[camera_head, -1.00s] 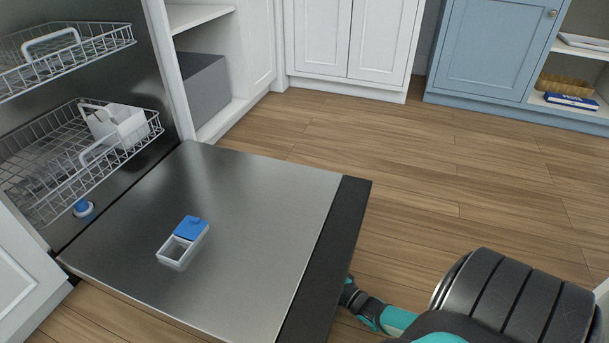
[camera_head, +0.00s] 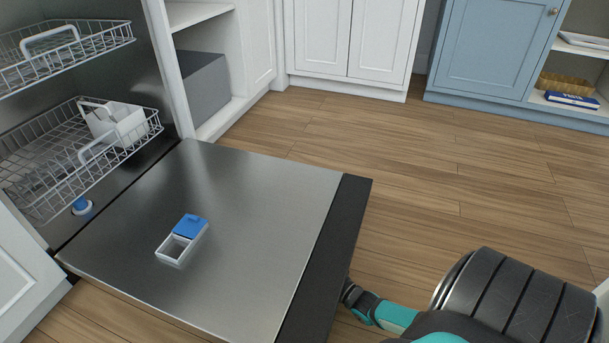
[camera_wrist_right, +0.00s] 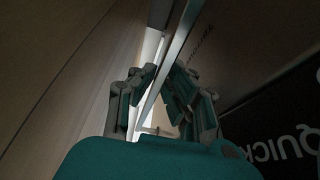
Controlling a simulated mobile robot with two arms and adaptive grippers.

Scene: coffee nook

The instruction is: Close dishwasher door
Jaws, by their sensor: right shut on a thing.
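The dishwasher door (camera_head: 262,205) is lowered open, nearly flat. Its steel inner face points up, and a dark strip (camera_head: 335,240) runs along its free edge. My right gripper (camera_head: 348,290) is at that free edge, near the bottom of the head view, partly hidden by the door. In the right wrist view its two fingers (camera_wrist_right: 158,95) are on either side of a thin panel edge (camera_wrist_right: 172,58), shut on the door. My left gripper is not in view.
The dishwasher's upper rack (camera_head: 70,62) and lower rack (camera_head: 50,165) are inside the cavity, with a white basket (camera_head: 118,125) in the lower one. A detergent dispenser (camera_head: 181,240) with a blue lid sits in the door. The wooden floor (camera_head: 470,185) beyond is clear.

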